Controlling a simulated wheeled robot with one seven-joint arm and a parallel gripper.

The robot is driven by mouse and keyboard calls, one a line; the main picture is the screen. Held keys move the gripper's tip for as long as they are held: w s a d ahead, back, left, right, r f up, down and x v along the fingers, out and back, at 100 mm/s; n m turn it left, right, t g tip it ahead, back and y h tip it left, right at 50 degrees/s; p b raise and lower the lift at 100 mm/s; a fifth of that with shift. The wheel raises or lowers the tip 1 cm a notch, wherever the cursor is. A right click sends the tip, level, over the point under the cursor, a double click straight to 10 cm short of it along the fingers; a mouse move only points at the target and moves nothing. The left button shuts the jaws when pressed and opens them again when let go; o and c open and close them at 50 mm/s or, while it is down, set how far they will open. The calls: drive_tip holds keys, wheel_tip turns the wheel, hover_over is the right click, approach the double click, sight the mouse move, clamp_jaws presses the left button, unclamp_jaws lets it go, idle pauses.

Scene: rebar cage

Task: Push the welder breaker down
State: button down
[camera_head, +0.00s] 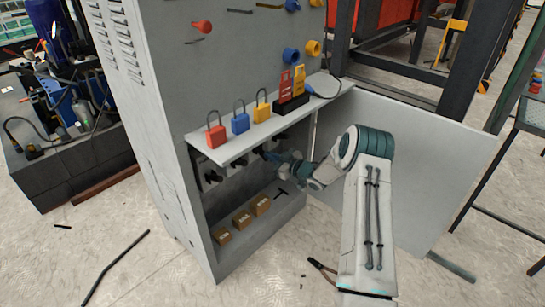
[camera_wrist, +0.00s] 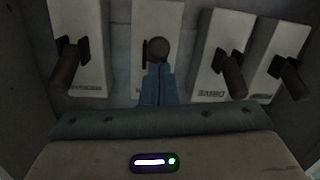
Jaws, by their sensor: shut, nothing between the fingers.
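The wrist view shows several pale breaker plates in a row, each with a dark lever. The plate in front of my gripper (camera_wrist: 158,82) has a round brown knob (camera_wrist: 158,47) just beyond the fingertips; its label is mostly hidden, so I cannot confirm it is the welder breaker. My blue-grey fingers are shut and empty, overlapping the base of that knob; contact cannot be told. In the head view my gripper (camera_head: 272,158) reaches under the shelf into the grey cabinet (camera_head: 180,150), where the row of breakers (camera_head: 212,177) is partly hidden.
A left lever (camera_wrist: 65,63) and a right lever (camera_wrist: 233,75), on a plate reading DRIVE, flank my fingers. The shelf (camera_head: 230,150) above holds red, blue and yellow padlocks. Small cardboard boxes (camera_head: 242,219) stand below. The open cabinet door (camera_head: 430,180) is behind my arm.

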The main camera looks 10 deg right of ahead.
drive_tip(key=shift+s+a+f, duration=0.1)
drive_tip(key=shift+s+f, duration=0.05)
drive_tip(key=shift+f, duration=0.4)
drive_tip(key=shift+s+f, duration=0.1)
drive_tip(key=shift+f, duration=0.45)
wheel_tip(320, 180, up, 6)
drive_tip(key=s+p, duration=0.2)
drive_tip(key=p, duration=0.2)
drive_tip(key=s+d+f+p, duration=0.1)
drive_tip(key=s+d+f, duration=0.3)
drive_tip(key=f, duration=0.3)
drive_tip(key=shift+s+d+f, duration=0.25)
drive_tip(key=shift+s+d, duration=0.05)
drive_tip(key=shift+d, duration=0.35)
